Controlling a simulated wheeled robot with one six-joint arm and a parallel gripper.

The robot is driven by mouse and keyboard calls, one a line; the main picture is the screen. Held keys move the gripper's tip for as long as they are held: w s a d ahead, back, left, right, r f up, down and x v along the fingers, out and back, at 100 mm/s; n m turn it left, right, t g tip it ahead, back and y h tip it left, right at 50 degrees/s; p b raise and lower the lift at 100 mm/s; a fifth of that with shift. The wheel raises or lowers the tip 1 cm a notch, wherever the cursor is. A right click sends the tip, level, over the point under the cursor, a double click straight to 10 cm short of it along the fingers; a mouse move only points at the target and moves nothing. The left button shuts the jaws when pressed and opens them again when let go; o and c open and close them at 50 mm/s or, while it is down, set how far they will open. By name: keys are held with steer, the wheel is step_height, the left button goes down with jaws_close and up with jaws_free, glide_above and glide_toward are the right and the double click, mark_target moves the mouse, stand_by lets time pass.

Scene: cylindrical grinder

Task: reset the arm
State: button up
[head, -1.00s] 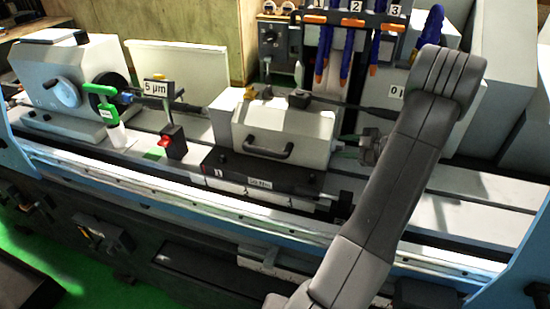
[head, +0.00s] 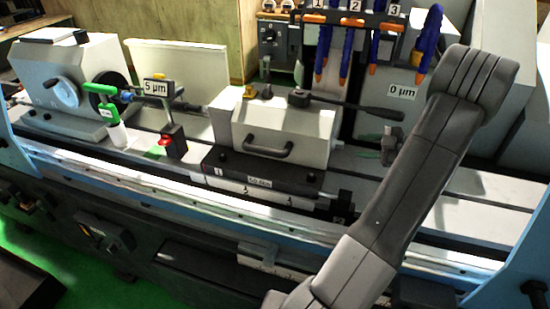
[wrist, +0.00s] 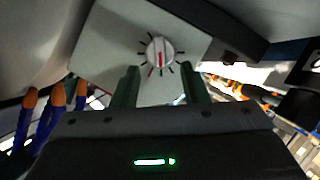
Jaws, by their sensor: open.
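My gripper (wrist: 160,85) shows in the wrist view with its two dark green fingers apart. Nothing is held between them. A round white knob with a red mark (wrist: 161,52) sits on a pale panel beyond the fingers, seen through the gap. I see no contact between the fingers and the knob. In the head view my grey arm rises from the bottom centre to a bend at the upper right. I cannot clearly make out the gripper there.
The grinder bed carries a grey housing with a black handle (head: 280,145) left of my arm. Hoses with orange tips (head: 343,82) hang behind it; they also show at left in the wrist view (wrist: 58,95). A green-handled item (head: 104,97) and a 5 µm display (head: 157,87) stand left.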

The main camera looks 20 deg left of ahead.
steer(key=b+x, duration=0.1)
steer(key=x, duration=0.6)
steer(key=shift+a+f, duration=0.15)
steer(key=shift+f, duration=0.1)
steer(key=shift+d+r+b, duration=0.15)
steer(key=shift+d+b, duration=0.05)
steer(key=shift+b, duration=0.5)
steer(key=shift+r+n, duration=0.1)
steer(key=shift+n, duration=0.2)
steer(key=shift+s+r+p, duration=0.1)
steer(key=shift+r+p, duration=0.05)
steer(key=shift+p, duration=0.65)
